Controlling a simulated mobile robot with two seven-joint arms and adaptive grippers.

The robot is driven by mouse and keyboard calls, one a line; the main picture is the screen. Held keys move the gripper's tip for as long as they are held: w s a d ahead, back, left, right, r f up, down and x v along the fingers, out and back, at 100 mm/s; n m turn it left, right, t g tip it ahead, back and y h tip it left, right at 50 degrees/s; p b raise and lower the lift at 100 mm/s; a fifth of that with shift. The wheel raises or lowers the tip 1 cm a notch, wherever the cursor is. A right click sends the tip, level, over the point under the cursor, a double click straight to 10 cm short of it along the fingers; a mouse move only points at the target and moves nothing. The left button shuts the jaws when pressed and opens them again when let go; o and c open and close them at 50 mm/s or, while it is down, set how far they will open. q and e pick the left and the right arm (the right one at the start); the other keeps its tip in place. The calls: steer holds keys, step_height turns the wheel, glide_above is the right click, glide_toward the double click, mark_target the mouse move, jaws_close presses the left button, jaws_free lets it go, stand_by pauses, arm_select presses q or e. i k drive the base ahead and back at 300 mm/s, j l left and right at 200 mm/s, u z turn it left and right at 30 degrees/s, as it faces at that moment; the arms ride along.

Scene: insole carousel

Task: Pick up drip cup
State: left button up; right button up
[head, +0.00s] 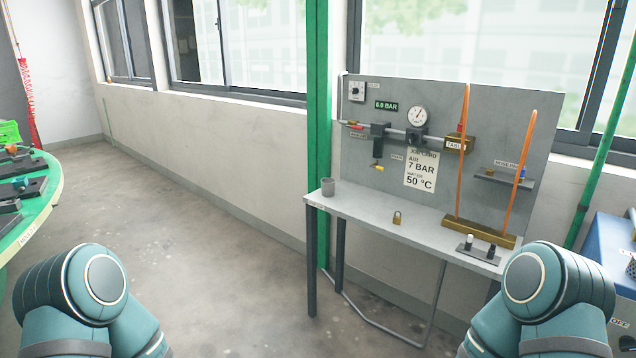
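A small grey cup (327,187), which looks like the drip cup, stands upright at the left end of a narrow grey bench (365,211). The bench is ahead and to the right, against the wall. Only my two teal arm joints show, at the bottom left and bottom right of the head view. Neither gripper is in the picture, and both arms are well apart from the cup.
A grey panel (375,95) with a gauge (417,117), pipes and orange tubes rises behind the bench. A brass padlock (397,218) sits on the bench. A green-edged round table (45,207) is at left, a blue machine (607,255) at right. Floor between is clear.

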mark_target(328, 187)
steer(key=i+j+z, duration=0.1)
steer(key=j, duration=0.2)
steer(key=i+j+z, duration=0.25)
steer(key=j, duration=0.35)
steer(key=i+j+z, duration=0.1)
steer(key=z, duration=0.2)
steer(key=i+j+z, duration=0.1)
steer(key=z, duration=0.2)
steer(key=i+j+z, duration=0.5)
steer(key=j+z, duration=0.15)
steer(key=j, duration=0.2)
steer(key=i+j, duration=0.15)
steer(key=j, duration=0.15)
steer(key=i+j+z, duration=0.15)
steer(key=j, duration=0.15)
steer(key=i+j, duration=0.1)
steer(key=j, duration=0.2)
